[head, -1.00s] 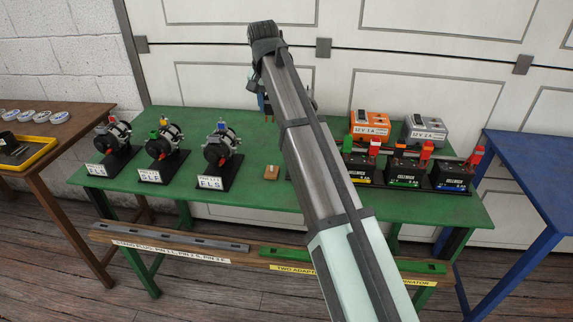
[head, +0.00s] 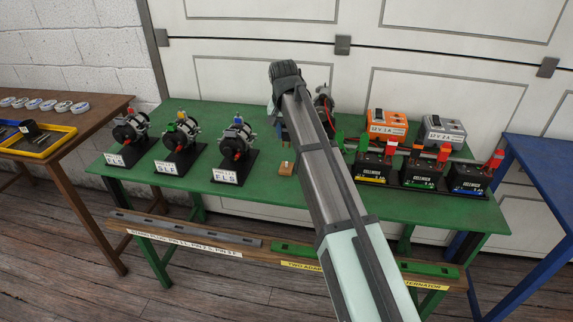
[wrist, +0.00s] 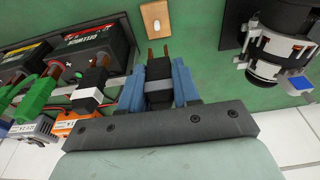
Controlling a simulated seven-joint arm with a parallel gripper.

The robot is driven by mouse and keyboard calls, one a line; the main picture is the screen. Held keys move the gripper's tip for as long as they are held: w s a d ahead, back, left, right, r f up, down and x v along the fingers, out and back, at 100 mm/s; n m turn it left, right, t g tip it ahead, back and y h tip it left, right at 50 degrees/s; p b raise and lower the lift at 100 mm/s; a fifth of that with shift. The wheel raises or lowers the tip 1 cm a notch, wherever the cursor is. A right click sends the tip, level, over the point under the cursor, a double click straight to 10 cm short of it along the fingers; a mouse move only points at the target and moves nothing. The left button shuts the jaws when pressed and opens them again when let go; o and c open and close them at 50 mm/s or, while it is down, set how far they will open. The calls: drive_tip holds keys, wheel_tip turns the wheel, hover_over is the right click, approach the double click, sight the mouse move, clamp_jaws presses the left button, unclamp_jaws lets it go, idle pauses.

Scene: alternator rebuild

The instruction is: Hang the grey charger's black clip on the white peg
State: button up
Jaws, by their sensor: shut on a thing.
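The grey charger (head: 440,131) stands at the back right of the green table; it also shows at the left edge of the wrist view (wrist: 30,130). In the wrist view my gripper (wrist: 160,82) has blue fingers shut on a dark block (wrist: 159,93) with two copper-coloured prongs. It is over the table, between the batteries and an alternator. A black clip-like piece (wrist: 94,76) with a white part (wrist: 88,96) is left of my gripper, apart from it. I cannot tell whether this is the charger's clip on the white peg.
An orange charger (head: 387,124) and batteries (head: 432,170) with red and green clips crowd the right side. Alternators (head: 236,140) stand at left. A small tan block (head: 287,168) lies mid-table with bare green surface (head: 270,192) around it.

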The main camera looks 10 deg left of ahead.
drive_tip(key=shift+f, duration=2.55)
drive_tip(key=shift+f, duration=0.15)
drive_tip(key=shift+f, duration=1.05)
drive_tip(key=o, duration=0.8)
drive_tip(key=shift+r, duration=0.15)
drive_tip(key=shift+r, duration=4.15)
